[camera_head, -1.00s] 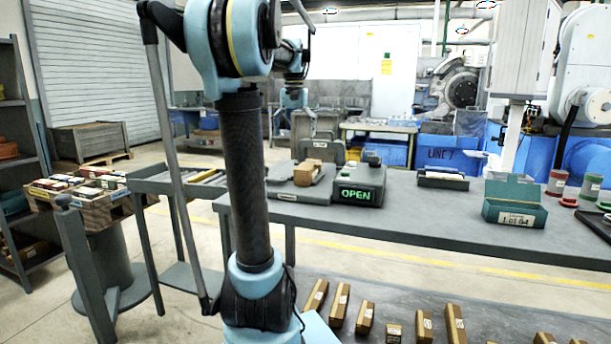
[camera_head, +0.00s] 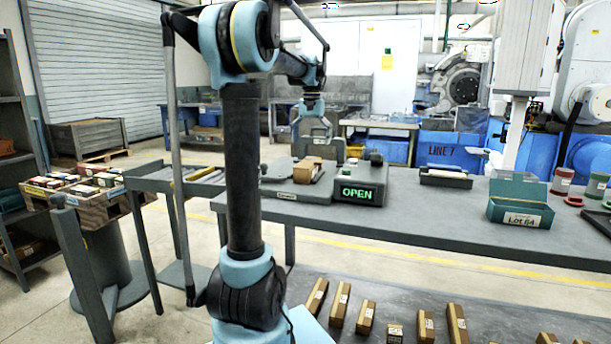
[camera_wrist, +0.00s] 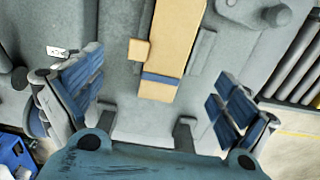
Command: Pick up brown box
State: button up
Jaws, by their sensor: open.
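A brown box (camera_head: 307,170) lies on the grey device on the far table. In the wrist view, a long tan box (camera_wrist: 178,35) with a blue band and a small tan block (camera_wrist: 138,50) at its side lies on a grey surface. My gripper (camera_head: 317,150) is above and behind the device in the head view. In the wrist view my gripper (camera_wrist: 155,100) is open, its blue-padded fingers spread to the left and right of the box, touching nothing that I can see. The box's height below the fingers is hard to judge.
The device has a lit OPEN display (camera_head: 358,193). A teal Lot 64 bin (camera_head: 520,203) and a dark tray (camera_head: 445,178) stand to its right. Several brown boxes (camera_head: 366,317) lie on the front table (camera_head: 480,292). A roller stand (camera_head: 185,180) is at left.

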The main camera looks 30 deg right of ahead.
aim_at(312, 162)
jog(key=shift+d+f, duration=0.15)
jog(key=shift+f, duration=4.35)
jog(key=c, duration=1.1)
